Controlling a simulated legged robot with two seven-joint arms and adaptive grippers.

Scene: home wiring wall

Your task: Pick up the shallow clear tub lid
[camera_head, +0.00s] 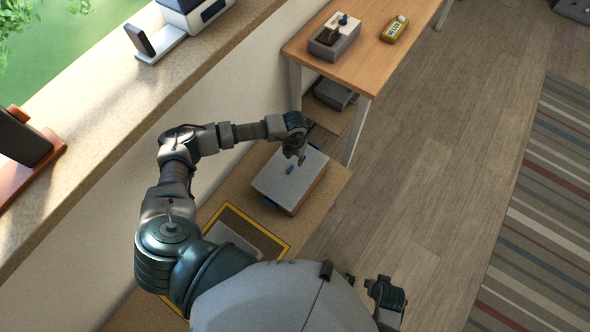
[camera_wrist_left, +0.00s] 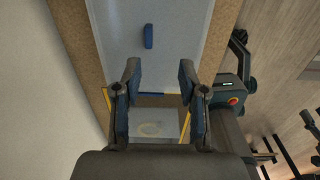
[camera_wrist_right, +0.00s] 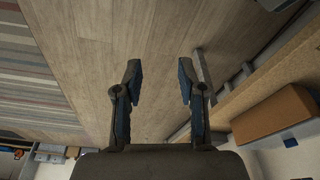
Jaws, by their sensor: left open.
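A box-shaped tub (camera_head: 311,191) stands on the low brown shelf, with a flat pale lid (camera_head: 269,180) on top. The lid has a small blue handle (camera_head: 290,169), and blue parts show at the tub's near edge. The left wrist view shows the lid (camera_wrist_left: 185,35) and its blue handle (camera_wrist_left: 149,36). My left gripper (camera_head: 301,160) is over the far part of the lid, open and empty; I cannot tell its height above it. My right gripper (camera_wrist_right: 158,76) is open and empty, away from the tub, low over the floor side.
A yellow-bordered frame (camera_head: 288,246) with a grey panel lies on the shelf nearer me. A wooden table (camera_head: 375,60) stands beyond, holding a grey box (camera_head: 334,42) and a yellow device (camera_head: 394,29). A window ledge (camera_head: 90,120) runs along the left.

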